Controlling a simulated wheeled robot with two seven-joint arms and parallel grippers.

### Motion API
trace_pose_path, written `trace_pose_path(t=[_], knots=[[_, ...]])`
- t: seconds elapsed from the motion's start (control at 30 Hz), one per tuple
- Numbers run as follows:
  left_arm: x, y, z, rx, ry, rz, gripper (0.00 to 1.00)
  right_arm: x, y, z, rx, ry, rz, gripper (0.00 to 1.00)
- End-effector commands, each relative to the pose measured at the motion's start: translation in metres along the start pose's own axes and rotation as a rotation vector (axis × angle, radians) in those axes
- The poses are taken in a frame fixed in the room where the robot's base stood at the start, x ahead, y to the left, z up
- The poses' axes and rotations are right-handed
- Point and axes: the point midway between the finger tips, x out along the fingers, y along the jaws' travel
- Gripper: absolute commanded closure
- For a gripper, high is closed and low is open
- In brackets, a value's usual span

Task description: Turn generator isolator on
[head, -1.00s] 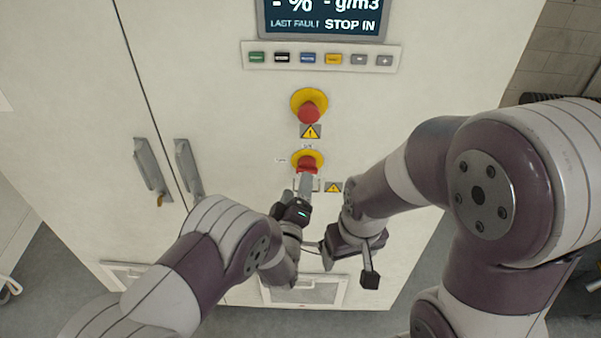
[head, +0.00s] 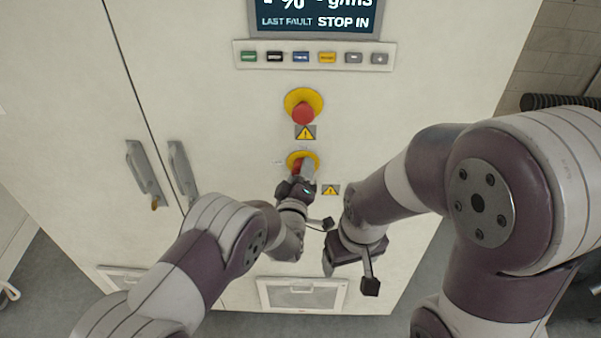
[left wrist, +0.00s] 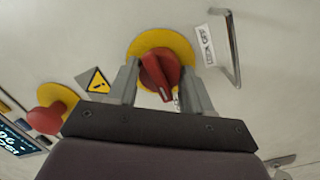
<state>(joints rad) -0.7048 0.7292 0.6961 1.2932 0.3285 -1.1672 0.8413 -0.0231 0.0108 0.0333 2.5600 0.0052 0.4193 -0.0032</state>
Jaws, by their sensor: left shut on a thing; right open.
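The generator isolator appears to be the lower red rotary knob (head: 298,166) on a yellow round plate on the cream cabinet front. In the left wrist view the red knob (left wrist: 160,75) has its raised grip pointing down, slightly right. My left gripper (head: 307,172) is at the knob, its fingers (left wrist: 160,70) on either side of the red grip and shut on it. In the head view the gripper hides part of the knob. My right gripper (head: 350,272) is open and empty, lower right of the knob, clear of the controls.
A red mushroom button (head: 303,112) on a yellow plate sits above the knob. Above it are a button row (head: 314,56) and a display (head: 315,22). A metal loop handle (left wrist: 228,48) stands near the knob. Two door handles (head: 145,172) (head: 183,172) are left.

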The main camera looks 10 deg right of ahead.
Motion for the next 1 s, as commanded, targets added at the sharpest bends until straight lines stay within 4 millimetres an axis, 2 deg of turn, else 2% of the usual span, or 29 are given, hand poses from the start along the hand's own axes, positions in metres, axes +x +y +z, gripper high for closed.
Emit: trace_pose_path(t=[0.37, 0.7, 1.0], knots=[[0.000, -0.002, 0.001, 0.153, -0.007, -0.015, 0.81, 0.019, 0.000, 0.002, 0.000, 0.000, 0.000, 0.24], [0.000, 0.000, 0.000, 0.462, -0.027, -0.046, 0.81, 0.046, 0.000, 0.005, 0.000, 0.000, 0.000, 0.24], [0.001, 0.003, 0.000, 0.743, -0.047, -0.076, 0.81, 0.061, 0.000, 0.007, 0.000, 0.000, 0.000, 0.24]])
